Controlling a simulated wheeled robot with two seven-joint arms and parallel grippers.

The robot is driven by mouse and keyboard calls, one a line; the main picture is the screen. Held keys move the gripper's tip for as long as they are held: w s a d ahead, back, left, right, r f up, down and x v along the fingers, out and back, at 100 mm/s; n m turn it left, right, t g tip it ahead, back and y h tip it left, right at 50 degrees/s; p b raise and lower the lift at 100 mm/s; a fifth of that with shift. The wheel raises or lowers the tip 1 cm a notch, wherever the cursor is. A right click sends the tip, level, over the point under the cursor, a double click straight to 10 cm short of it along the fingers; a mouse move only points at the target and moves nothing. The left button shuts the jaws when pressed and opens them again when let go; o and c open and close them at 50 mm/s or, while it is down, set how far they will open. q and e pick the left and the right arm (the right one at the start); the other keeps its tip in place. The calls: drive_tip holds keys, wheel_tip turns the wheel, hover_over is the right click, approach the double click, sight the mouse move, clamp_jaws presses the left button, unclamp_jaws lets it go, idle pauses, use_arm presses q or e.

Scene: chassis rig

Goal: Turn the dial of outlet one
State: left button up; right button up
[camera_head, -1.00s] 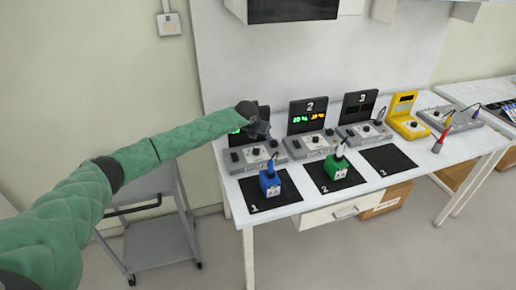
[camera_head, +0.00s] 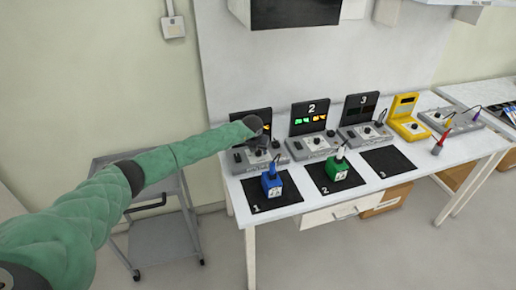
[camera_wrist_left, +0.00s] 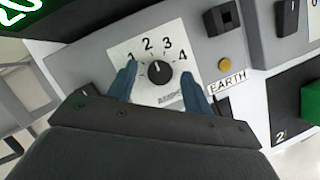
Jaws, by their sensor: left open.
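The dial of outlet one (camera_wrist_left: 160,72) is a black round knob on a white plate marked 1 to 4. It sits on the grey panel of station one (camera_head: 240,163), behind mat 1. In the left wrist view the blue fingertips of my left gripper (camera_wrist_left: 158,76) are open, one on each side of the dial. I cannot tell whether they touch it. In the head view my left gripper (camera_head: 261,143) is over station one and hides its dial and part of its display (camera_head: 241,117). My right gripper is not in view.
Station two (camera_head: 314,144) stands right beside station one, with station three further right. A blue box (camera_head: 272,187) stands on mat 1 and a green box (camera_head: 336,168) on mat 2; mat 3 (camera_head: 388,161) is bare. A grey trolley (camera_head: 155,230) is left of the table.

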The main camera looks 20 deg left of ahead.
use_arm(q)
drive_tip(key=shift+w+f, duration=0.15)
drive_tip(key=shift+f, duration=0.25)
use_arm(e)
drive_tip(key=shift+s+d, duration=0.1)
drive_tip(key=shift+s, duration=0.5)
use_arm(q)
drive_tip(key=c, duration=1)
drive_tip(key=shift+o, duration=0.2)
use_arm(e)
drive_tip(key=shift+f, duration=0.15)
